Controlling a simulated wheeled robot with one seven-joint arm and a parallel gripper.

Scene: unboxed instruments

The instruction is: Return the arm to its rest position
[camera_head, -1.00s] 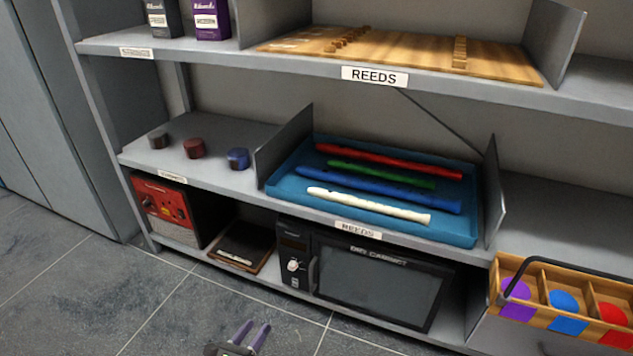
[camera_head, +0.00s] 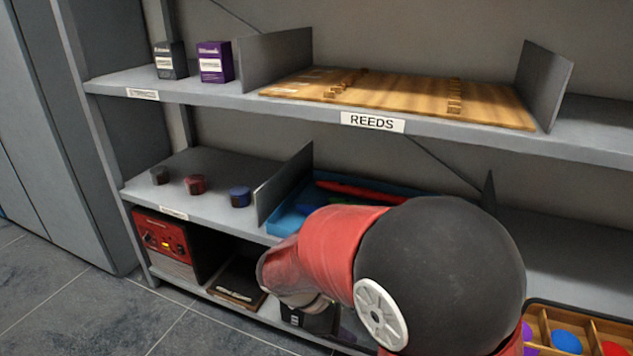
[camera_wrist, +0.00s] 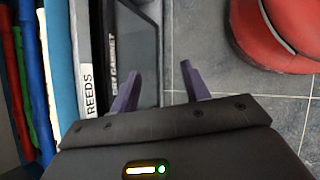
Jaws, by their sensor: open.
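My gripper (camera_wrist: 158,88) is open in the wrist view, with two purple fingers apart and nothing between them. It is in front of the lower shelves, near the dark-doored cabinet (camera_wrist: 132,50) and the shelf edge with the REEDS label (camera_wrist: 88,90). In the head view, my raised red and black arm covers the lower middle, and the gripper's fingers are hidden behind it.
A blue tray (camera_head: 285,219) with coloured recorders is partly hidden by my arm. Small round jars (camera_head: 196,184) stand left of it. A red-fronted box (camera_head: 162,238) is below. A wooden caddy (camera_head: 541,318) is at the lower right. Tiled floor (camera_head: 60,300) is clear at left.

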